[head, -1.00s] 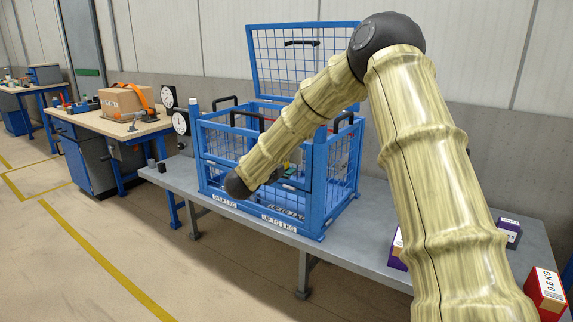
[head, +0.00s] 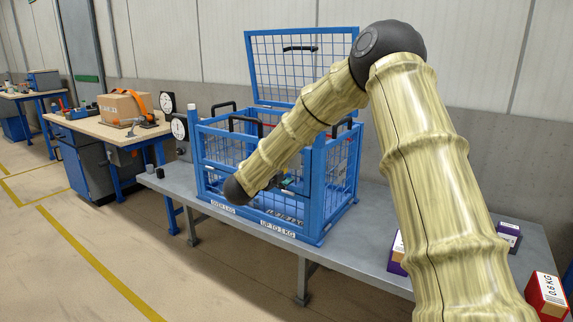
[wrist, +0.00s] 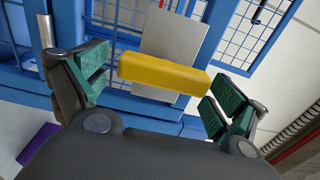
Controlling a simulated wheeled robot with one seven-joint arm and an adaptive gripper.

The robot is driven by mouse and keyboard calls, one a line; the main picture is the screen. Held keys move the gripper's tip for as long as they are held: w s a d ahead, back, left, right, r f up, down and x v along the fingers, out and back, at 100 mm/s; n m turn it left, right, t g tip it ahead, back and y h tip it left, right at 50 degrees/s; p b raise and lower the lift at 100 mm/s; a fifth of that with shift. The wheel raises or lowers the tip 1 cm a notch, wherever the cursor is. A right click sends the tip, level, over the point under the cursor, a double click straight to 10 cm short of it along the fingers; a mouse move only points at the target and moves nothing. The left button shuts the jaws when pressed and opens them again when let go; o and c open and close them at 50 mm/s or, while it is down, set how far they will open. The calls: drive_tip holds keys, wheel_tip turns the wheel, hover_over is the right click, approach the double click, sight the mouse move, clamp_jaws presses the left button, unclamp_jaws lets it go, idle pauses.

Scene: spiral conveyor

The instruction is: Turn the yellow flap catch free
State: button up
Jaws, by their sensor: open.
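The yellow flap catch (wrist: 163,74) is a bar in front of a light grey plate (wrist: 170,45) on the blue cage's frame. It lies slightly tilted across the wrist view. My gripper (wrist: 156,88) is open, with one green-padded finger beyond each end of the bar. Gaps show between the bar and both pads, so neither finger appears to touch it. In the head view, my arm covers part of the blue mesh cage (head: 318,205), and I cannot make out the catch there.
The cage stands on a grey bench (head: 375,225), with its mesh lid (head: 300,62) raised behind. Black handles rise from its rim. Dial gauges (head: 180,128) stand at its left. A red box (head: 547,293) and purple boxes (head: 508,235) sit at the right.

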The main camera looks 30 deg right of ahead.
drive_tip(key=v, duration=1.2)
idle(0.5)
drive_tip(key=s+a+f+n+t+y, duration=0.1)
drive_tip(key=a+f+n+y, duration=0.2)
drive_tip(key=f+n, duration=0.35)
drive_tip(key=s+a+f+n+t+y, duration=0.1)
drive_tip(key=a+f+n+t+y, duration=0.15)
drive_tip(key=f, duration=0.75)
drive_tip(key=s+a+f+n+t+y, duration=0.1)
drive_tip(key=a+f+n+y, duration=0.1)
drive_tip(key=f+n, duration=0.5)
drive_tip(key=s+a+f+n+g+y, duration=0.2)
drive_tip(key=s+a+f+n+y, duration=0.1)
drive_tip(key=s+f, duration=0.55)
drive_tip(key=s+a+f+n+g+y, duration=0.1)
drive_tip(key=s+a+f+n+y, duration=0.3)
drive_tip(key=f, duration=0.7)
drive_tip(key=s+a+f+n+g+y, duration=0.1)
drive_tip(key=s+f+n+g, duration=0.25)
drive_tip(key=s, duration=0.75)
drive_tip(key=s+a+f+n+g, duration=0.2)
drive_tip(key=s+f, duration=0.2)
drive_tip(key=s, duration=0.6)
drive_tip(key=s+a+f+n+g+y, duration=0.1)
drive_tip(key=s+f+n+g, duration=0.25)
drive_tip(key=s, duration=0.75)
wheel_tip(320, 180, up, 18)
drive_tip(key=p, duration=1.8)
drive_tip(key=shift+m+p, duration=0.35)
drive_tip(key=shift+m, duration=0.05)
